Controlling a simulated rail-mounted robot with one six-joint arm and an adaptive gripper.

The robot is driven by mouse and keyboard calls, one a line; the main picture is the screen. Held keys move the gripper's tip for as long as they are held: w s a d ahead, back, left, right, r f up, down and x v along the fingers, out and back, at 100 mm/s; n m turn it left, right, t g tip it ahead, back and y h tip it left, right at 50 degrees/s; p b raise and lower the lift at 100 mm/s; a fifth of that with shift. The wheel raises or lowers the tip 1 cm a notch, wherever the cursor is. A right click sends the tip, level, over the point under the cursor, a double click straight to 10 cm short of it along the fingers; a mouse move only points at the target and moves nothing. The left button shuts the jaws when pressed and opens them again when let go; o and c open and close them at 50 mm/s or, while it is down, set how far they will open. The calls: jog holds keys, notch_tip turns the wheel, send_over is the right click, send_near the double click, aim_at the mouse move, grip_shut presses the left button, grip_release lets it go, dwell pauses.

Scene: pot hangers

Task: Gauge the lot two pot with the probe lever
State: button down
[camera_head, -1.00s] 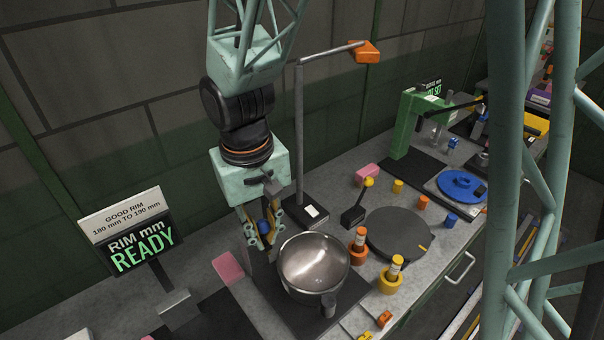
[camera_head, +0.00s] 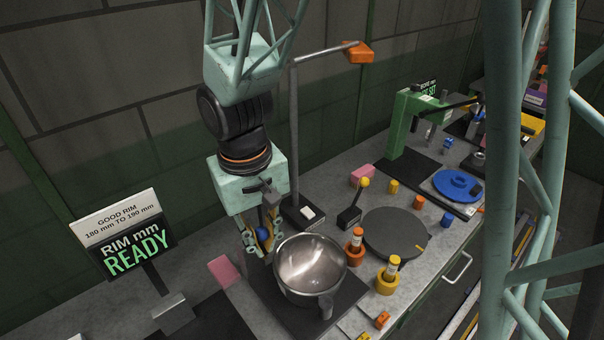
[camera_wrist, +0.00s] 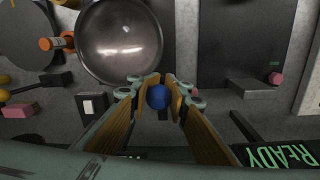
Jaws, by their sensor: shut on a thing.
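A steel pot (camera_head: 309,262) with a dark handle (camera_head: 326,305) stands upright on a dark plate (camera_head: 345,299). It also shows in the wrist view (camera_wrist: 118,42). I cannot tell from any label whether it is lot two. My gripper (camera_head: 262,243) is just left of the pot, close to its rim. Its fingers are shut on a blue ball knob (camera_wrist: 158,97), which looks like the probe lever's knob. The lever's stem is mostly hidden. The readout sign (camera_head: 135,249) says "RIM mm READY" under "GOOD RIM 180 mm TO 190 mm".
A lamp post (camera_head: 296,130) stands behind the pot. To the right are a yellow-knobbed lever (camera_head: 352,203), a dark round disc (camera_head: 393,236), and orange (camera_head: 355,247) and yellow (camera_head: 388,277) holders. A green stand (camera_head: 402,122) is farther back. A pink block (camera_head: 224,271) lies left.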

jog(key=shift+w+a+r, duration=0.15)
jog(key=shift+w+r, duration=0.05)
jog(key=shift+w, duration=0.05)
dwell(0.4)
jog(key=c, duration=2.5)
grip_release()
jog(key=shift+w+f, duration=0.1)
jog(key=shift+c, duration=0.2)
jog(key=shift+o, duration=0.2)
jog(key=shift+s, duration=0.2)
